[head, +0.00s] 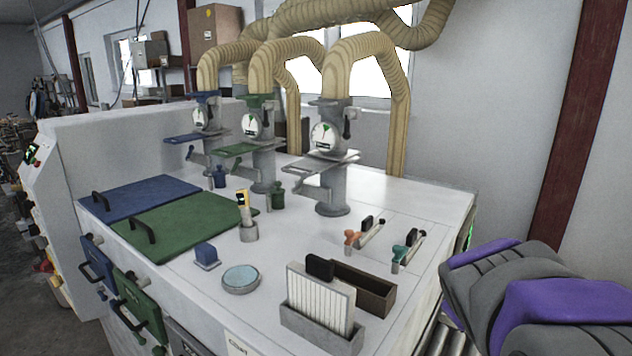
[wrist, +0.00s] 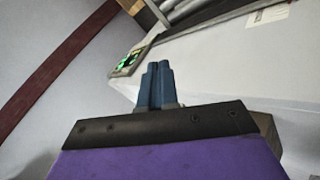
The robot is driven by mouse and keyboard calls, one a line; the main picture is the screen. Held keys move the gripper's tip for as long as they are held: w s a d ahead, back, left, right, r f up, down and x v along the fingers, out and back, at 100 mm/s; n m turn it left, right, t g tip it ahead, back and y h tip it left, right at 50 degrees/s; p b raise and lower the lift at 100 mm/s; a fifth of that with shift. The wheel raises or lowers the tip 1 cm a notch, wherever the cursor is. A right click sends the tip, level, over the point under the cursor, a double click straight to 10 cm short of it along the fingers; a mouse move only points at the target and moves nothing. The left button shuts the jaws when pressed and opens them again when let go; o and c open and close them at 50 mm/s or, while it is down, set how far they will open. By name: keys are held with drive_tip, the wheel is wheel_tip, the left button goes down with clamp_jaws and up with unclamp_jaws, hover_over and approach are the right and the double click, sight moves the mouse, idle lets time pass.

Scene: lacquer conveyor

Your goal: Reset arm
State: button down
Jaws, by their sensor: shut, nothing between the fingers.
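My gripper (wrist: 157,70) shows in the wrist view with its two blue fingers pressed together. Nothing is between them. The wrist view is tilted, with the white machine's side and a panel with green lights (wrist: 127,60) beyond the fingertips. In the head view my purple and grey arm is at the lower right, beside the right end of the white machine (head: 420,185). My gripper's fingers are not visible in the head view.
The machine top holds green (head: 180,215) and blue (head: 140,196) lids, gauged duct pipes (head: 325,150), orange (head: 351,238) and teal (head: 399,255) levers, a round pad (head: 241,278), a slotted holder (head: 318,305) and a brown box (head: 362,288). Rollers (head: 450,340) lie at lower right.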

drive_tip(key=s+a+f+m+g+y, duration=0.1)
drive_tip(key=s+a+f+g, duration=0.2)
drive_tip(key=s, duration=0.7)
drive_tip(key=s+a+f+m+g+y, duration=0.2)
drive_tip(key=s+a+f, duration=0.3)
drive_tip(key=s, duration=0.5)
drive_tip(key=s+a+f+m+g+y, duration=0.1)
drive_tip(key=s+a+f, duration=0.4)
drive_tip(key=s, duration=0.5)
drive_tip(key=shift+m+g+y+b, duration=0.3)
drive_tip(key=shift+m+g+y, duration=0.15)
drive_tip(key=shift+g, duration=0.85)
drive_tip(key=shift+f, duration=0.1)
drive_tip(key=shift+a, duration=0.25)
drive_tip(key=c, duration=1.8)
unclamp_jaws()
